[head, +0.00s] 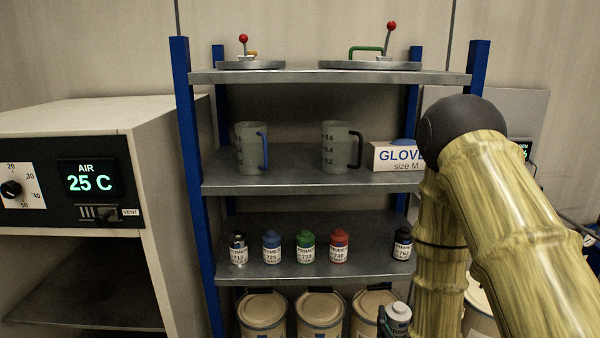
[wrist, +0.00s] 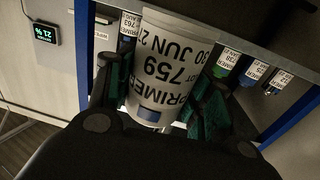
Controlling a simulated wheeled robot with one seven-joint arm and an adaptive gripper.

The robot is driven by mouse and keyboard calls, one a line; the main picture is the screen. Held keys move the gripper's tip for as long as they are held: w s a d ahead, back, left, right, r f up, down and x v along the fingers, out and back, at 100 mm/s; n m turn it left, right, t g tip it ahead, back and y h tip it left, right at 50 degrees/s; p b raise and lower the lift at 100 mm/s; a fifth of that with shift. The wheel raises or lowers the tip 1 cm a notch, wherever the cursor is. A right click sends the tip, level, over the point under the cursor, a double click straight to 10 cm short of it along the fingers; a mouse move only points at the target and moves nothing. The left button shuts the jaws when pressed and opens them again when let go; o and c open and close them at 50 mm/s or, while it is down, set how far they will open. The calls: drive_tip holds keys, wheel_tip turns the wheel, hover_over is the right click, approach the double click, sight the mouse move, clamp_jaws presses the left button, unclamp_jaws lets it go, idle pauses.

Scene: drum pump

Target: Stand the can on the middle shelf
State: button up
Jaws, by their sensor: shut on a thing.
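The can (wrist: 158,70) fills the middle of the wrist view. It is white-grey, with upside-down text reading PRIMER, 759 and 30 JUN. My gripper (wrist: 160,100) is shut on it, with dark green finger pads on both sides. In the head view, a grey-topped can (head: 398,312) shows at the bottom edge, in front of the drums and below the shelf of small cans. The rack's shelf (head: 300,268) with small cans has a bare gap between the red can (head: 339,246) and the black can (head: 402,243).
Blue (head: 272,246), green (head: 306,246) and silver-topped (head: 238,248) cans share that shelf. The shelf above holds two jugs (head: 340,147) and a glove box (head: 393,157). Drums (head: 320,313) stand below. My arm hides the rack's right side. An oven-like cabinet (head: 100,200) stands left.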

drive_tip(key=a+f+b, duration=0.2)
drive_tip(key=f+b, duration=0.1)
drive_tip(key=f, duration=0.5)
drive_tip(key=w+a+f+y+b, duration=0.1)
drive_tip(key=a+f+b, duration=0.2)
drive_tip(key=f, duration=0.6)
drive_tip(key=shift+w+n+b, duration=0.3)
drive_tip(key=shift+b, duration=0.25)
drive_tip(key=shift+s+r, duration=0.1)
